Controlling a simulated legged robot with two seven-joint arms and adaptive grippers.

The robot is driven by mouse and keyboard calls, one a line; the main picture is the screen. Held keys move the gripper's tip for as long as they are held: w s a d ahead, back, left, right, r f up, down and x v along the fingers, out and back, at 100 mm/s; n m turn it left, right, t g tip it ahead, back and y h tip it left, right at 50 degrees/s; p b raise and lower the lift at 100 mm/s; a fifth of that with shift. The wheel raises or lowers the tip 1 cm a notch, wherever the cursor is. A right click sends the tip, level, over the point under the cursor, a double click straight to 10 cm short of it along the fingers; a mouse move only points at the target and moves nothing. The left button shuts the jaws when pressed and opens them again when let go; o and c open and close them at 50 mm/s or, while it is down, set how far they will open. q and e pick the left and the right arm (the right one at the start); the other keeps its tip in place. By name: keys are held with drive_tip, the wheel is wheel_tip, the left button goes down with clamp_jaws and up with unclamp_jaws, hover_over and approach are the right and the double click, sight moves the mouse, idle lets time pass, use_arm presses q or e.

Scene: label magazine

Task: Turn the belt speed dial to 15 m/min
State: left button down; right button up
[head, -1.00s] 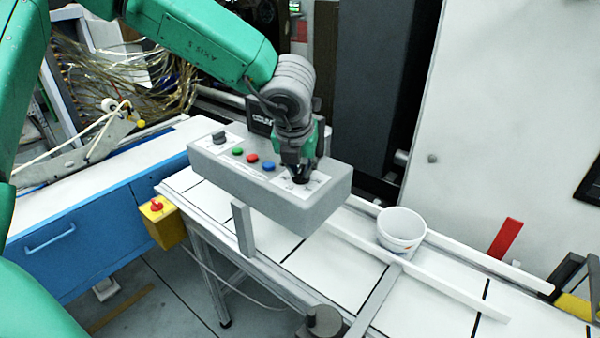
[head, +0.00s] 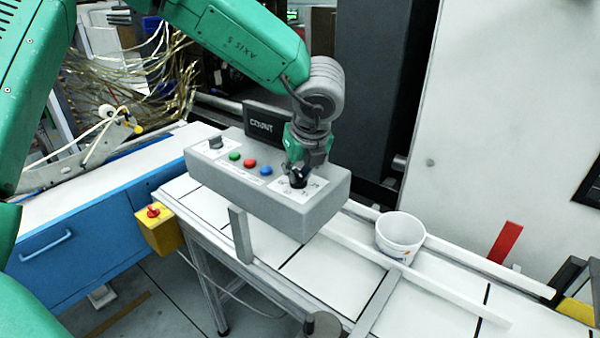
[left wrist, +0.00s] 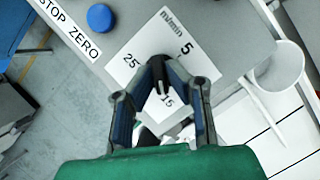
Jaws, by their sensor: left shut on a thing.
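The belt speed dial (head: 298,181) is a small black knob on a white scale plate at the right end of the grey control box. My left gripper (head: 296,176) comes down from above, tilted, and is shut on the dial. In the left wrist view the fingers (left wrist: 160,78) close around the dial and hide most of it. The scale plate (left wrist: 150,43) there reads m/min, with 5, 25 and 15 visible; 15 shows between the fingers. The dial's pointer cannot be made out. My right gripper is in neither view.
The control box (head: 320,205) also carries green (head: 235,155), red (head: 250,163) and blue (head: 266,171) buttons, another knob (head: 216,141) and a COUNT display (head: 263,124) behind. A white cup (head: 400,232) stands on the conveyor to the right. A yellow emergency-stop box (head: 160,230) is at left.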

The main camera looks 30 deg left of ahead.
use_arm(q)
drive_tip(key=shift+w+r, duration=0.2)
drive_tip(key=shift+r, duration=0.05)
drive_tip(key=c, duration=1.6)
unclamp_jaws()
drive_tip(key=shift+a+f, duration=0.1)
drive_tip(key=shift+f, duration=0.1)
drive_tip(key=shift+s+r, duration=0.1)
drive_tip(key=shift+r, duration=0.3)
drive_tip(key=v, duration=1.1)
drive_tip(key=shift+d, duration=0.2)
drive_tip(key=shift+f, duration=0.1)
